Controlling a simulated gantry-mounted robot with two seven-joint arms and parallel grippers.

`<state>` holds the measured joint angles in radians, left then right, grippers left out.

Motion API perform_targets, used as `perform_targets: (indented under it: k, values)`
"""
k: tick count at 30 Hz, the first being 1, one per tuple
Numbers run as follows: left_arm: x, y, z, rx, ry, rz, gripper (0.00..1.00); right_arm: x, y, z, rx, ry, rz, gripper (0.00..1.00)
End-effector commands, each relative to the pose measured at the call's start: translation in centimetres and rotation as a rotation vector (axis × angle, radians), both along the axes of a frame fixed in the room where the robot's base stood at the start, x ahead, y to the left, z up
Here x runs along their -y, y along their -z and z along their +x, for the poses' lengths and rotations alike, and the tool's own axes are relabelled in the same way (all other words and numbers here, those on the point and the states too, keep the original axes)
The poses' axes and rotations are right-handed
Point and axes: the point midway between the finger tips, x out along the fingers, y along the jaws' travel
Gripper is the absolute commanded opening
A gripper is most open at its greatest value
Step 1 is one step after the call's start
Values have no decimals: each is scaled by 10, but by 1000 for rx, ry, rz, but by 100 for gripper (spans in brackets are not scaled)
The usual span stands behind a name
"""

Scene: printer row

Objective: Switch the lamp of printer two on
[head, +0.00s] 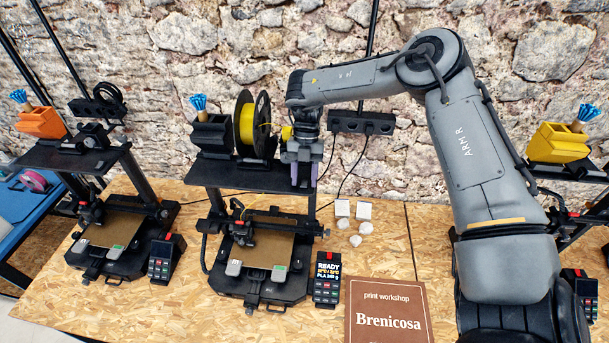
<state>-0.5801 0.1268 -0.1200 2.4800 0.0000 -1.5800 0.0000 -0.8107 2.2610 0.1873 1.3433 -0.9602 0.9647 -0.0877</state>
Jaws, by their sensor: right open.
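The middle printer (262,287) stands on the wooden bench, with a yellow filament spool (246,125) on its top shelf (225,172). I see no number on the printers, so I cannot tell for sure which is printer two. Its control panel (327,279) shows a lit screen reading "READY". I cannot make out a lamp or its switch. My right gripper (303,181) is open, pointing down at the right end of the top shelf, just right of the spool. I cannot tell whether it touches anything. My left gripper is out of view.
Another printer (107,243) with its panel (162,262) stands at left. A third, at right, is partly hidden by my right arm. A power strip (362,123) is behind. Small white pieces (364,211) lie on the bench. A brown sign (388,313) is in front.

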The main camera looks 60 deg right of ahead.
Motion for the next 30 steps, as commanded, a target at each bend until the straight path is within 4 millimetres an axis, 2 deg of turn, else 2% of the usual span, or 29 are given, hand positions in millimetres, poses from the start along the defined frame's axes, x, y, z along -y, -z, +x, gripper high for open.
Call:
perform_targets:
  k: [5,8,21,30]
  values:
    - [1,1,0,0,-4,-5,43,2,-6,1,0,0,-1,46]
    - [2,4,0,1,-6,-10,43,6,-16,3,2,0,-4,46]
    - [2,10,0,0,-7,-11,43,29,-83,13,2,0,-4,46]
    - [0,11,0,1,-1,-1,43,35,-101,15,0,0,0,46]
